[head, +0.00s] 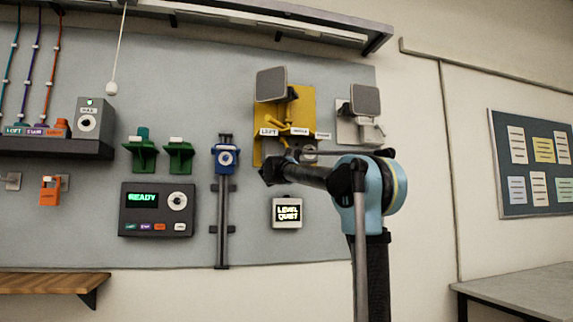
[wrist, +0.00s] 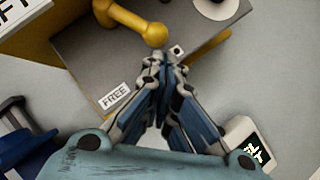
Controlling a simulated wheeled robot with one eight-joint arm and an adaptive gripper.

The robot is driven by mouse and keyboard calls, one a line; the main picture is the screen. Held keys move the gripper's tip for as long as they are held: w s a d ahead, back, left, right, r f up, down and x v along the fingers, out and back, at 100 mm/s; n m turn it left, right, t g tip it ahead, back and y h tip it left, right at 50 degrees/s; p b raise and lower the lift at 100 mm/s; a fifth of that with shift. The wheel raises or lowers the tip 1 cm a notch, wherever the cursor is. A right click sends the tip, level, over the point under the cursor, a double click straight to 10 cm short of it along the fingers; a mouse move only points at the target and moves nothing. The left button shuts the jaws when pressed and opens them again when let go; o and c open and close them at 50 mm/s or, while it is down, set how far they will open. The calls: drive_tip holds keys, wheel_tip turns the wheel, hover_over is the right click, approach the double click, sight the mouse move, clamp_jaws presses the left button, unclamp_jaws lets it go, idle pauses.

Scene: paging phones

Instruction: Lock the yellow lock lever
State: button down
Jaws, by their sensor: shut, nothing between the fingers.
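The yellow lock lever (wrist: 128,20) shows in the wrist view as a yellow arm ending in a round knob, at the top centre. In the head view it cannot be told apart clearly against the yellow panel (head: 268,108). My gripper (wrist: 162,56) is shut and empty. Its fingertips are at the lower edge of the knob; I cannot tell whether they touch. A white label reading FREE (wrist: 114,96) lies left of the fingers. In the head view my gripper (head: 268,173) is a dark shape below the yellow panel, its fingers not clear.
A blue slider (head: 226,158) on a vertical rail stands left of my gripper. A small screen reading LEVEL QUIET (head: 287,213) is below it. A grey speaker (head: 271,84) is above, and another one (head: 365,99) is to the right. A dark READY box (head: 157,209) is farther left.

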drive_tip(key=s+a+f, duration=0.1)
drive_tip(key=s+f, duration=0.8)
drive_tip(key=shift+s+a, duration=0.2)
drive_tip(key=shift+a, duration=0.05)
idle(0.7)
